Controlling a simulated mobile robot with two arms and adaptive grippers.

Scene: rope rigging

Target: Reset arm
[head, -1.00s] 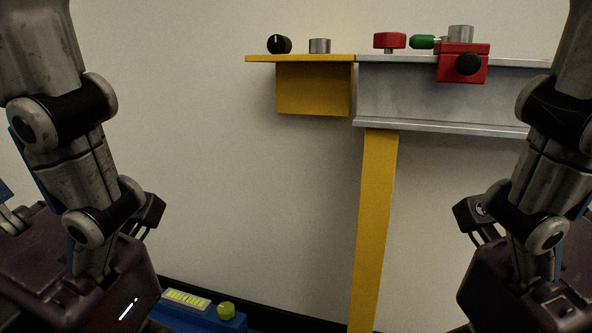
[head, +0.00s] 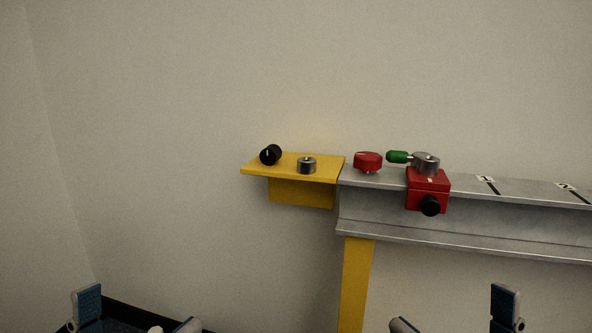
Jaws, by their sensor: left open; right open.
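My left gripper (head: 138,307) shows at the bottom left of the head view. Its two blue-padded fingers stand wide apart with nothing seen between them. My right gripper (head: 453,307) shows at the bottom, right of the middle, also with its fingers apart and empty. Both are cut off by the lower edge, and the arms behind them are out of view. Neither gripper touches the bench in the picture.
A grey beam (head: 465,215) stands ahead on a yellow post (head: 355,285), with a yellow shelf (head: 325,165) at its left end. A black knob (head: 270,155), metal cylinder (head: 307,166), red knob (head: 368,161), green handle (head: 398,157) and red block (head: 428,188) sit there.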

